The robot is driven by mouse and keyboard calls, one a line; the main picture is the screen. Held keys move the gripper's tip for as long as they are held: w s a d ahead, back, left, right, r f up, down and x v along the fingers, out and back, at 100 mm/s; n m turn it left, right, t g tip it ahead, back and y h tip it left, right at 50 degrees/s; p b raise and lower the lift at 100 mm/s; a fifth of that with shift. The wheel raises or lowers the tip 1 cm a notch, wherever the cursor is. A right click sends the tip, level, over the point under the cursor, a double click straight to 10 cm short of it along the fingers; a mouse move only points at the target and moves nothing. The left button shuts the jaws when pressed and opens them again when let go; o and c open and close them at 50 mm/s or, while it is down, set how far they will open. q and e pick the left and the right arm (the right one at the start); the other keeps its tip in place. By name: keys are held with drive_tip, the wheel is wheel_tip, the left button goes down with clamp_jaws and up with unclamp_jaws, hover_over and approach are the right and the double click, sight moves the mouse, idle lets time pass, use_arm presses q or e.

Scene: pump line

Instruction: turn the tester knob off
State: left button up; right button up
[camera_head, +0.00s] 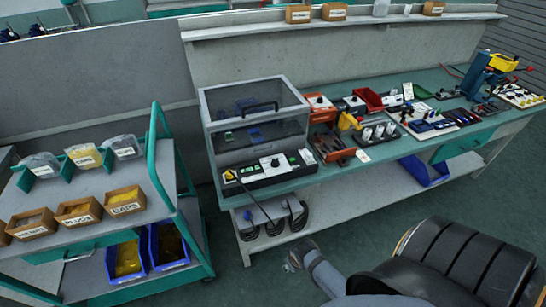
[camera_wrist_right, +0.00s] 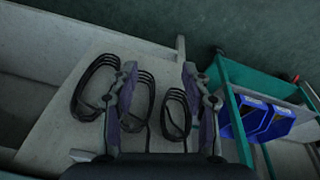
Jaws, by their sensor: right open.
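The tester (camera_head: 258,180) stands on the near left part of the bench, with a clear-windowed, grey-framed box on it. The knob's setting is too small to read. My right gripper (camera_head: 298,258) is low in front of the bench, apart from the tester and below it. In the right wrist view the right gripper (camera_wrist_right: 160,70) is open and empty, with coiled black cables behind its fingers. My left gripper is not in view.
A green-framed cart (camera_head: 190,210) with labelled boxes and blue bins stands at the left. Tools and small devices crowd the bench right of the tester. Open floor lies in front.

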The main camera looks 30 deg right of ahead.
drive_tip(key=w+r+p, duration=0.1)
drive_tip(key=w+r, duration=0.2)
drive_tip(key=r, duration=0.5)
drive_tip(key=w+r+p, duration=0.1)
drive_tip(key=w+r, duration=0.2)
drive_tip(key=r, duration=0.4)
wheel_tip(320, 180, up, 18)
drive_tip(key=m+g+y, duration=0.1)
drive_tip(key=m+g, duration=0.2)
drive_tip(key=m, duration=0.3)
hover_over(275, 160)
wheel_tip(275, 160, down, 11)
drive_tip(key=shift+d+r+p, duration=0.1)
drive_tip(key=shift+p, duration=0.75)
clamp_jaws()
